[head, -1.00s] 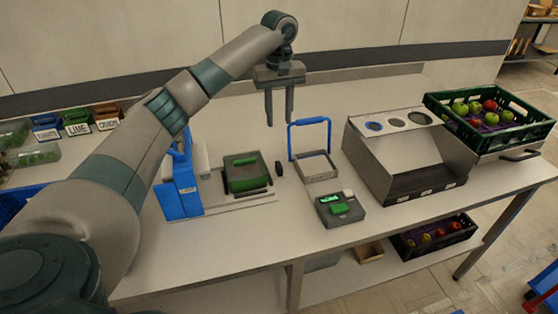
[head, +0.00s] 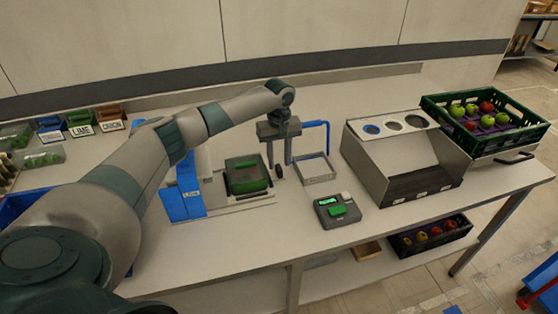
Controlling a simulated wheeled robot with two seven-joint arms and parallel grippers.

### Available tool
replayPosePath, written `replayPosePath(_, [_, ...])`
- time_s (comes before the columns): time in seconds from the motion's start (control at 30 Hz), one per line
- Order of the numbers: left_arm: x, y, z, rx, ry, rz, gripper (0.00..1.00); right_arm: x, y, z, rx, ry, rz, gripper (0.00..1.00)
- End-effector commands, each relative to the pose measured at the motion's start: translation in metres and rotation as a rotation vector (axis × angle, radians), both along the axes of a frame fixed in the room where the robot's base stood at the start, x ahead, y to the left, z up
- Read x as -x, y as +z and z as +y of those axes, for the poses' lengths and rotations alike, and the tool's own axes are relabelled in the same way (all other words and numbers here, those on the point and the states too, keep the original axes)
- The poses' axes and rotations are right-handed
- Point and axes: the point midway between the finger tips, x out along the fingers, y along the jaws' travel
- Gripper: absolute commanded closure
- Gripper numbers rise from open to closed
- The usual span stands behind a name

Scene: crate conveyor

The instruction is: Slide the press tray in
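The press (head: 182,198), blue with a pale upright part, stands at the left of the bench, partly hidden behind my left arm. Its flat grey tray (head: 226,208) extends out to the right of it. A green container (head: 247,175) sits on the tray. A small black knob (head: 278,171) is at the right of the container. My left gripper (head: 279,163) points down with its fingers apart. The fingertips are low, close to either side of the knob in this view; I cannot tell whether they touch it. My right gripper is not in view.
A blue-handled metal frame (head: 315,170) stands just right of the gripper. A steel chute unit (head: 403,165) and a green apple crate (head: 487,124) are at the right. Labelled boxes (head: 82,123) stand back left.

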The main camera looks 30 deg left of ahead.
Motion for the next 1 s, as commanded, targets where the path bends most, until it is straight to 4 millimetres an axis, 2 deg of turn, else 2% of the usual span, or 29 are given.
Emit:
replayPosePath(0.2, [0.0,-0.017,0.0,0.0,0.0,0.001,0.67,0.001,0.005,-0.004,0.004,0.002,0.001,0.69])
replayPosePath(0.53, [0.0,-0.019,0.0,0.0,0.0,0.0,0.67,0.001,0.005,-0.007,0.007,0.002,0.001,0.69])
replayPosePath(0.57, [0.0,-0.019,0.0,0.0,0.0,0.0,0.7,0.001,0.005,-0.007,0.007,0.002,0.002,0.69])
replayPosePath(0.7, [0.0,-0.019,0.0,0.0,0.0,0.0,1.0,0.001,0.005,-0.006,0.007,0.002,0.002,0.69])
replayPosePath(1.0, [-0.002,-0.019,0.002,0.001,0.002,0.001,1.0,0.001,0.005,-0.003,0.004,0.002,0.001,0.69])
